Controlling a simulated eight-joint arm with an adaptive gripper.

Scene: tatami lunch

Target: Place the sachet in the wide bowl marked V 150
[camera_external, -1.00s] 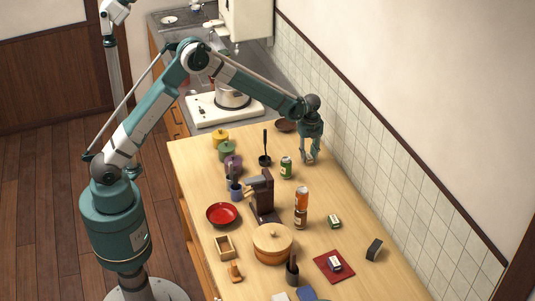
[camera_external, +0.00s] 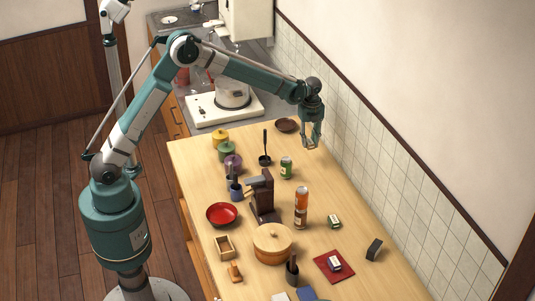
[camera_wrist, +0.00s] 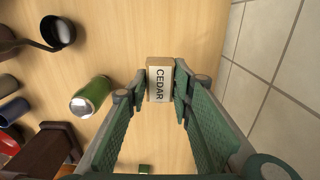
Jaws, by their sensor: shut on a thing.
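My gripper (camera_external: 311,145) is above the far right part of the table, near the tiled wall. In the wrist view its fingers (camera_wrist: 158,92) are shut on a small tan sachet with a white label reading CEDAR (camera_wrist: 158,80). The sachet is hard to make out in the external view. A wide red bowl (camera_external: 222,215) stands on the left side of the table. A wide dark brown bowl (camera_external: 286,125) stands at the far end, to the left of my gripper. No V 150 mark is legible on either bowl.
A green can (camera_external: 286,167) stands nearest my gripper; it also shows in the wrist view (camera_wrist: 90,97). A black ladle (camera_external: 265,160), a tall dark mill-like stand (camera_external: 264,195), an orange can (camera_external: 301,198) and a lidded pot (camera_external: 272,244) occupy the middle. The tiled wall (camera_external: 372,140) is close on the right.

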